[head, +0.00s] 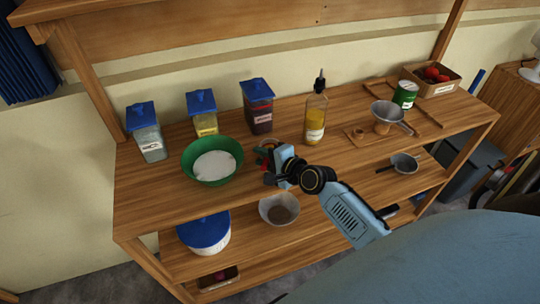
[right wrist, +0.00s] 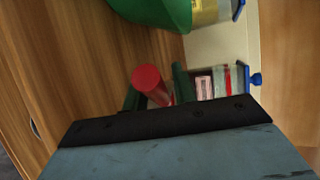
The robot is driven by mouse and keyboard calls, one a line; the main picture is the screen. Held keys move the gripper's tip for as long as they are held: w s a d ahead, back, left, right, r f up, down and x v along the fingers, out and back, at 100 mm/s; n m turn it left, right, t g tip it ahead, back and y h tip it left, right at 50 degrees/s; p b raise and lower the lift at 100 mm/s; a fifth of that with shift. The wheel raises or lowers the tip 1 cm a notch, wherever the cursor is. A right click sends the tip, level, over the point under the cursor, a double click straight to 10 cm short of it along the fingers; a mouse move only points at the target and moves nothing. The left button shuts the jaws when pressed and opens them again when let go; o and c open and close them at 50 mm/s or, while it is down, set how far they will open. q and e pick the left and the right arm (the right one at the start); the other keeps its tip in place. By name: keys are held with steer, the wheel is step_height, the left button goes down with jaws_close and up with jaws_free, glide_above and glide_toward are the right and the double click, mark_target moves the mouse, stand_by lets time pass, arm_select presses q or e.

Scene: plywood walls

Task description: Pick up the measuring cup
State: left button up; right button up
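My right gripper (head: 270,165) is low over the shelf top, just right of the green bowl (head: 190,168). A small red and green thing (head: 265,152) shows beside its fingers, partly hidden by it. In the right wrist view a red, round-ended piece (right wrist: 148,80) stands between the two dark green fingers (right wrist: 160,95). The fingers are apart, but I cannot tell whether they press on it. No measuring cup is clearly recognisable; I cannot tell whether the red piece is part of it. My left gripper is out of view.
Blue-lidded containers (head: 149,140) and an oil bottle (head: 316,118) stand along the back. A sieve (head: 388,113), a green can (head: 405,94) and a box of red produce (head: 435,78) are at the right. A bowl (head: 279,208) sits on the lower shelf.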

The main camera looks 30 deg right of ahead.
jaws_close()
steer(key=shift+r, duration=0.1)
stand_by(0.3)
